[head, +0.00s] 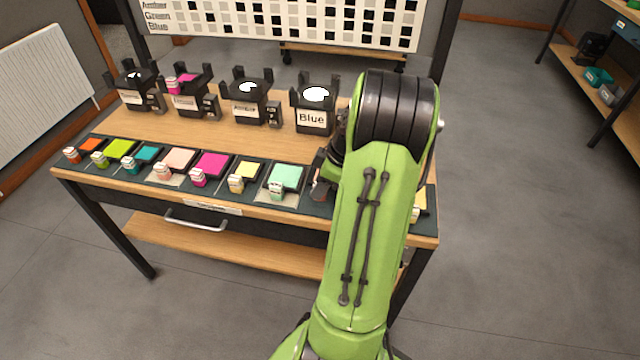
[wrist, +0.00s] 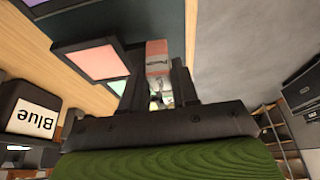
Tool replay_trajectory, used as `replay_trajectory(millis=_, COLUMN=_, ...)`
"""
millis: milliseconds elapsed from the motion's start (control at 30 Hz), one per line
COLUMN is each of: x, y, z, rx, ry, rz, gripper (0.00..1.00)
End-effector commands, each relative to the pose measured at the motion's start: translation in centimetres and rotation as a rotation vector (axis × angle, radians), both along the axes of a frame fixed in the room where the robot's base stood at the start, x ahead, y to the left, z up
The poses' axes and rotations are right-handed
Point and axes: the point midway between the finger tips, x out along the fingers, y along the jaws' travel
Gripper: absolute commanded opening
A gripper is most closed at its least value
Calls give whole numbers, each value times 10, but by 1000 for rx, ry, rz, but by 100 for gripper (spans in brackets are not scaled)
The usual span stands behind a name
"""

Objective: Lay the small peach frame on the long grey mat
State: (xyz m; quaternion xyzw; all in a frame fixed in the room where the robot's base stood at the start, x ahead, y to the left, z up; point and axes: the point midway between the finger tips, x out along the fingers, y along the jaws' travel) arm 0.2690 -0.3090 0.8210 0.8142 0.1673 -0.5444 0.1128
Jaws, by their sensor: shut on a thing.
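My gripper (wrist: 156,88) is shut on the peach tab of the small peach frame (wrist: 98,60) in the wrist view. The frame has a dark border and a peach sheet, and it sticks out to the left of the fingers. The long grey mat (wrist: 160,22) lies beyond it in that view; I cannot tell whether they touch. In the head view the mat (head: 217,185) runs along the table's front edge, and my arm hides most of the gripper and the held frame.
On the mat lie several coloured frames, including a larger peach one (head: 180,159), a magenta one (head: 211,164) and a mint one (head: 285,176). Black holders stand behind, including the Blue one (head: 313,118). A yellow frame (head: 420,200) shows right of my arm.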

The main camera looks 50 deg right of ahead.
Motion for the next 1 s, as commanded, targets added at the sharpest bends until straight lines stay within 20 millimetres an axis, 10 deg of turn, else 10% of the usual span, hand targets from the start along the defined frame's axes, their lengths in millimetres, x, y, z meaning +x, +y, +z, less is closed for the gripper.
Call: replay_trajectory(millis=1000, x=1, y=0, z=-21, rx=0, ry=-1, rz=2, gripper=0)
